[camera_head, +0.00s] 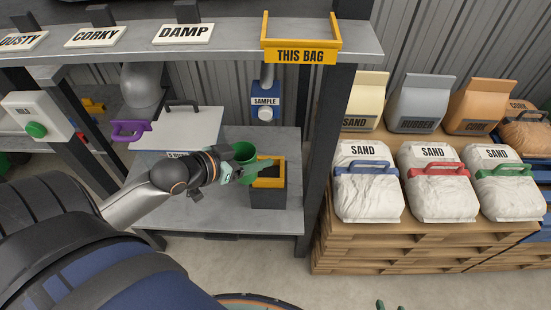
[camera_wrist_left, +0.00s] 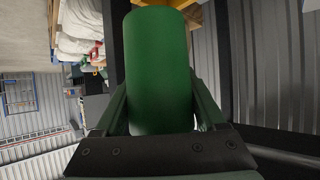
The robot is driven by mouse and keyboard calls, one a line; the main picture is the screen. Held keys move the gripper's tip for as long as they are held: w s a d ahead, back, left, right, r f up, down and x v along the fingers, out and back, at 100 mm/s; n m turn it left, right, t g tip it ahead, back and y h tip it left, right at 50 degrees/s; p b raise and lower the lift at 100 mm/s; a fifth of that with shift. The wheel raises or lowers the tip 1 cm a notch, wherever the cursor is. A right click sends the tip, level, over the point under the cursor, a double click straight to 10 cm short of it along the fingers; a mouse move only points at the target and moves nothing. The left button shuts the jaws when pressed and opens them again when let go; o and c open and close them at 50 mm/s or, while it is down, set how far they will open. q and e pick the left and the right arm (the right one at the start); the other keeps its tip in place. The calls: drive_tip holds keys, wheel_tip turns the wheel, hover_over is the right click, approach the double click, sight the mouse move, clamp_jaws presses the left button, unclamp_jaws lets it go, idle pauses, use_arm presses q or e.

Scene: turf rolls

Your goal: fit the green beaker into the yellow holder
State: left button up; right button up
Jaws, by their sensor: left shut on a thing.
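The green beaker (camera_head: 243,152) is in my left gripper (camera_head: 243,170), just left of the yellow holder. The left wrist view shows the beaker (camera_wrist_left: 159,70) large between both fingers (camera_wrist_left: 160,118). The yellow holder (camera_head: 282,172) is a yellow rim on a dark block on the lower shelf. My gripper and the beaker overlap its left side in the head view, so I cannot tell whether they touch it. Of my right gripper (camera_head: 390,306), only two fingertips show at the bottom edge, apart with nothing visible between them.
A blue SAMPLE dispenser (camera_head: 265,107) hangs behind the holder. A white-topped box (camera_head: 180,127) stands left of it on the lower shelf (camera_head: 220,215). A dark post (camera_head: 320,140) stands to the right. Sand bags (camera_head: 367,195) lie on pallets beyond. The yellow THIS BAG frame (camera_head: 300,56) is above.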

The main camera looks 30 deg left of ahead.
use_arm(q)
drive_tip(key=w+f+b, duration=0.1)
drive_tip(key=w+f, duration=0.1)
drive_tip(key=w, duration=0.1)
drive_tip(key=w+f+b, duration=0.1)
drive_tip(key=w+f, duration=0.2)
drive_tip(key=w+f+b, duration=0.1)
drive_tip(key=w+f, duration=0.1)
drive_tip(key=w, duration=0.1)
drive_tip(key=shift+f, duration=0.2)
drive_tip(key=shift+w+f+b, duration=0.2)
drive_tip(key=shift+f+b, duration=0.05)
drive_tip(key=shift+b, duration=0.05)
wheel_tip(320, 180, down, 3)
drive_tip(key=shift+r+b, duration=0.2)
drive_tip(key=shift+b, duration=0.35)
drive_tip(key=shift+f, duration=0.3)
drive_tip(key=shift+r, duration=0.1)
drive_tip(key=o, duration=1.4)
drive_tip(key=shift+c, duration=0.2)
drive_tip(key=shift+o, duration=0.2)
